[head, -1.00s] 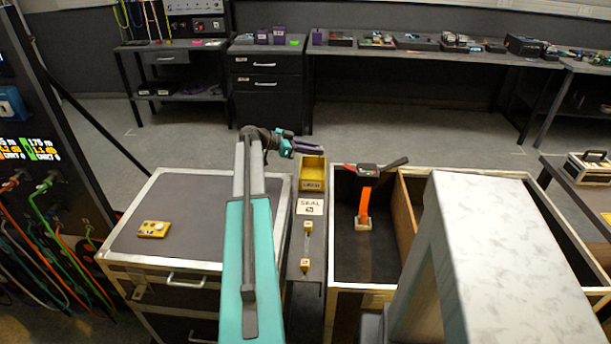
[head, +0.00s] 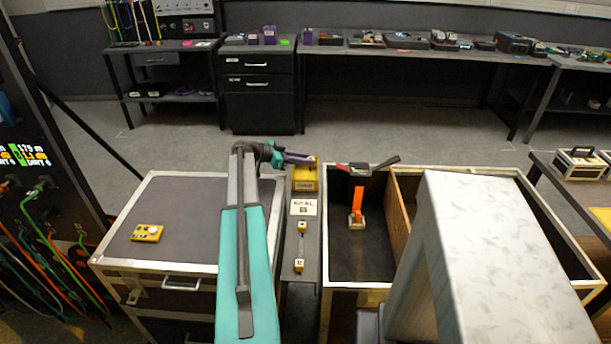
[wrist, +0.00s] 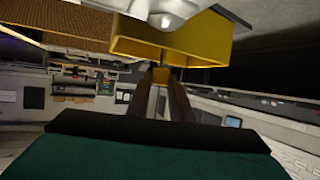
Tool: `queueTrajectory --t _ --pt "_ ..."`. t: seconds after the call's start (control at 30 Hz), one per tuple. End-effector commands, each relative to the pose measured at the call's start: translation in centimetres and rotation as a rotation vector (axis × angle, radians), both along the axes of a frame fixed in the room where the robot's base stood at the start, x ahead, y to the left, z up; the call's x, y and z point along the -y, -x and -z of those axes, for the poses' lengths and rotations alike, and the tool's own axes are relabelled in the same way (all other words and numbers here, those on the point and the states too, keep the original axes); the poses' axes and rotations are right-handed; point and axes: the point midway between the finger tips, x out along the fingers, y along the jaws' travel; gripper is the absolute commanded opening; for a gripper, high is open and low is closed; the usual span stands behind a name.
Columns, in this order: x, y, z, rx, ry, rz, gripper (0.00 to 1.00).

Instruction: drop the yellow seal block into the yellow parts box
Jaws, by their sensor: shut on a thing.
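The yellow parts box (head: 304,184) stands at the far end of the narrow strip between the two cases, behind a white card marked SEAL. It also shows in the wrist view (wrist: 195,52), large at top centre. My gripper (head: 308,160) is at the box's upper edge in the head view and covers part of its opening. In the wrist view my gripper (wrist: 161,80) is shut on the yellow seal block (wrist: 160,74), small between the fingertips. The block appears close to the box wall; I cannot tell whether it is over the opening. The head view does not show the block clearly.
An open case (head: 340,283) with an orange-handled tool (head: 356,206) is right of the strip. A closed case (head: 185,200) with a yellow control box (head: 147,233) is left. A pale marbled block (head: 490,250) stands right.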

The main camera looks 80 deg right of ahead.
Motion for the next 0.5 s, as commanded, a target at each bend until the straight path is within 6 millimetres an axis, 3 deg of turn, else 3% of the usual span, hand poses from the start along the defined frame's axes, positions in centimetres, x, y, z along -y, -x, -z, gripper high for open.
queueTrajectory --t 0.2,0.5 --pt "0.0 -0.1 1.2 0.0 0.0 -0.001 0.0" --pt "0.0 -0.1 1.5 0.0 0.0 -0.001 0.0"
